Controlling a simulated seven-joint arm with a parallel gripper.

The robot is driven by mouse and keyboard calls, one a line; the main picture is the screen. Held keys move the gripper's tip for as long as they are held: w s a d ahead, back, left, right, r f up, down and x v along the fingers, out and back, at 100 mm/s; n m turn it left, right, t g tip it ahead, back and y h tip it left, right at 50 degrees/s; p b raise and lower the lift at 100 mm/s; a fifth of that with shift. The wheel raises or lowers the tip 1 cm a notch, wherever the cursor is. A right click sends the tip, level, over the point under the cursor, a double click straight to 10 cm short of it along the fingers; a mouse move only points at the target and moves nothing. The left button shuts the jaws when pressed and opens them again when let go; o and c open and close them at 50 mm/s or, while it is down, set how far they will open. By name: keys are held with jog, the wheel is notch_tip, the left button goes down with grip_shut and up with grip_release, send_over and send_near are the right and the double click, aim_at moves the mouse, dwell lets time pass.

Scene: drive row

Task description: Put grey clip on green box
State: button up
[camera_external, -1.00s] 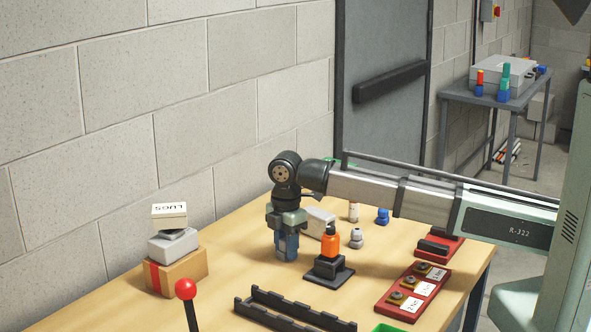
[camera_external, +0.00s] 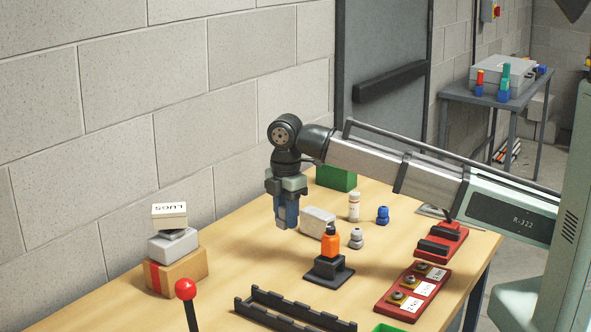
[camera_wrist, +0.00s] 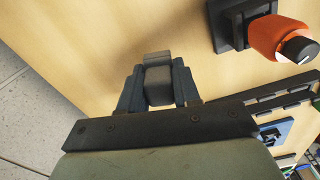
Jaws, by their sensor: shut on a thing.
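My gripper (camera_external: 287,218) points down above the far left part of the table and is raised clear of the top. In the wrist view my gripper (camera_wrist: 158,92) is shut on a small grey piece, the grey clip (camera_wrist: 157,78), which sits between the two fingers. In the external view the fingers hide the clip. The green box (camera_external: 337,178) stands at the back of the table, behind and to the right of my gripper. The green box does not show in the wrist view.
A white box (camera_external: 316,221) and an orange bottle on a black stand (camera_external: 330,269) are close on the right. A white bottle (camera_external: 353,208) and blue bottle (camera_external: 383,215) stand near the green box. Stacked boxes (camera_external: 178,262) are at left. A black rail (camera_external: 290,311) lies in front.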

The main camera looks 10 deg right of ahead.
jog(key=shift+r, duration=0.7)
jog(key=w+d+r+m, duration=0.1)
jog(key=w+d+m, duration=0.1)
jog(key=w+d, duration=0.55)
jog(key=w+d+r+m, duration=0.1)
jog(key=w+d, duration=0.3)
jog(key=w, duration=0.6)
notch_tip(320, 180, up, 4)
jog(key=m, duration=0.3)
send_over(336, 175)
jog(key=d, duration=0.1)
jog(key=shift+w, duration=1.7)
jog(key=shift+f, duration=4.15)
jog(key=shift+f, duration=0.1)
jog(key=o, duration=1.1)
jog(key=shift+c, duration=0.2)
